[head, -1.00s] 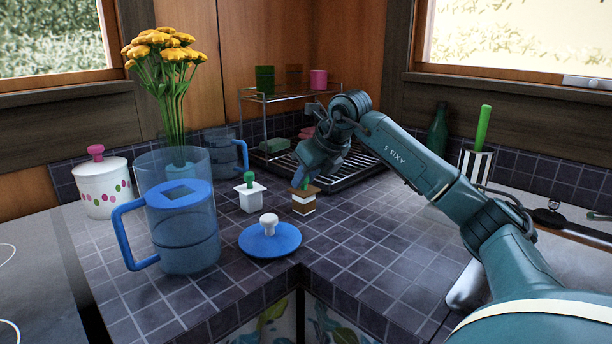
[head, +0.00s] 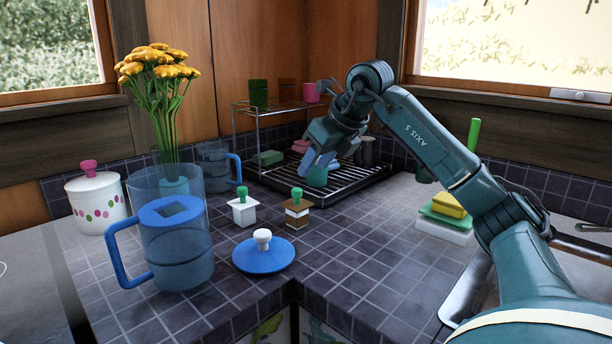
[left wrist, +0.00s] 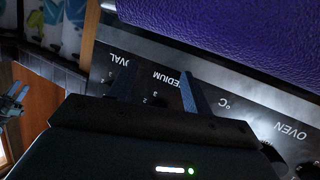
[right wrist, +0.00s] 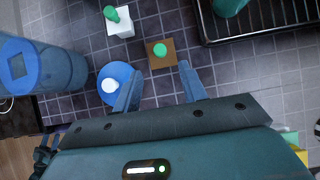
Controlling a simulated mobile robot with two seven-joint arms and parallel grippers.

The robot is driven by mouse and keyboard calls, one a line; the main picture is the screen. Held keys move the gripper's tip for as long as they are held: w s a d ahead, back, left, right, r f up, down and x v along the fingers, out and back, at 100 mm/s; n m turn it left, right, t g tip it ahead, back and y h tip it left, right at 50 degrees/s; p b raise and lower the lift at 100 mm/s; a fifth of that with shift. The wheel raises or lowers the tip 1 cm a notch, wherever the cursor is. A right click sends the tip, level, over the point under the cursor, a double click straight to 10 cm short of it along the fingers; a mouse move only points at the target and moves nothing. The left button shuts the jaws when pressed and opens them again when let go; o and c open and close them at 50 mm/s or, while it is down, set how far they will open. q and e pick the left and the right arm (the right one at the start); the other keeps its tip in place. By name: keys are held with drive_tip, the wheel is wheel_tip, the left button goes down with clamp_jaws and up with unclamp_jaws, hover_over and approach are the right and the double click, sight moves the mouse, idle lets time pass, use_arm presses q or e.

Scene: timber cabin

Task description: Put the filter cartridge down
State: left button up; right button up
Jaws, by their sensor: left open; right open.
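The brown-and-white filter cartridge (head: 297,219) with a green knob stands upright on the tiled counter, and nothing holds it. It also shows in the right wrist view (right wrist: 154,64), just ahead of my fingertips. A similar white cartridge (head: 243,214) with a green knob stands to its left. My right gripper (head: 318,164) is open and empty, above and beyond the brown-and-white cartridge, clear of it. Its spread fingers show in the right wrist view (right wrist: 158,86). My left gripper (left wrist: 155,92) is open and empty in front of the oven's control panel, out of the head view.
A clear blue-handled pitcher (head: 182,272) stands at left, with its blue lid (head: 252,262) on the counter beside it. Behind are a flower vase, a white jar (head: 95,205) and a dish rack (head: 345,192). Sponges (head: 445,228) lie at right near the sink. Front counter tiles are clear.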

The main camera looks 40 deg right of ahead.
drive_tip(key=shift+v, duration=1.45)
